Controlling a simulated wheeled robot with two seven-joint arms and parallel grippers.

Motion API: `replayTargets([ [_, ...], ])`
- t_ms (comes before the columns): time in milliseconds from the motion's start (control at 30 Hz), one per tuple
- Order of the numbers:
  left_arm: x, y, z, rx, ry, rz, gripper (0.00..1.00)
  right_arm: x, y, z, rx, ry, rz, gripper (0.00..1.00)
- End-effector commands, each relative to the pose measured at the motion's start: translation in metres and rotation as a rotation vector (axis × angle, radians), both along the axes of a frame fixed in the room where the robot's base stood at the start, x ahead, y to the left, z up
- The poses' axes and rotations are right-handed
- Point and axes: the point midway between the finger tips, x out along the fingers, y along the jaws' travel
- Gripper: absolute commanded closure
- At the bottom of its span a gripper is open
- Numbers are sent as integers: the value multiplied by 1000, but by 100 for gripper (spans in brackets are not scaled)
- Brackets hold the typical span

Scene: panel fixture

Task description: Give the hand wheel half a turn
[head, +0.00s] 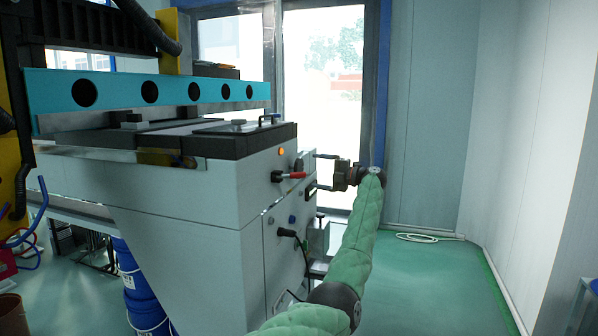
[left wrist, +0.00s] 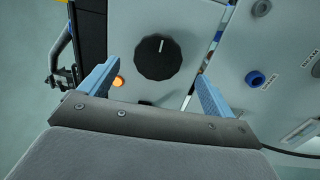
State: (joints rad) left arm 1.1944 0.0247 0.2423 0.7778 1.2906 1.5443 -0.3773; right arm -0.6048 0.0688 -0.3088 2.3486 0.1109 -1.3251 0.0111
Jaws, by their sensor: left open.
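The hand wheel (left wrist: 157,57) is a dark round knob with a scalloped rim and a white mark. In the left wrist view the mark points almost straight up. In the head view the wheel (head: 298,164) shows edge-on as a dark shape on the cabinet's side. My left gripper (head: 316,172) faces the panel with its fingers open and empty. In the left wrist view its two blue-grey fingers stand on either side of the wheel, lower in the picture. A gap shows between the fingertips and the wheel in the head view. My right gripper is not seen.
An orange lamp (left wrist: 118,81) and a blue button (left wrist: 255,78) sit on the panel near the wheel. Green floor (head: 425,275) is open to the right, with a coiled hose (head: 416,238).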

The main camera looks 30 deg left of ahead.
Motion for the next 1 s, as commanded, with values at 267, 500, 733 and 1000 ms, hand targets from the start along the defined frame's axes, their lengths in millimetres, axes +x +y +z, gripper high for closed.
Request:
replayTargets([
  [267,-6,9,7,-55,-6,45,11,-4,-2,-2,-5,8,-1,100],
  [500,-14,42,8,-54,-8,44,11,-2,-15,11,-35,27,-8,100],
  [733,-19,67,6,-54,-7,42,11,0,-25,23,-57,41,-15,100],
  [1000,-21,75,6,-53,-7,42,11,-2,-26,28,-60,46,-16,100],
])
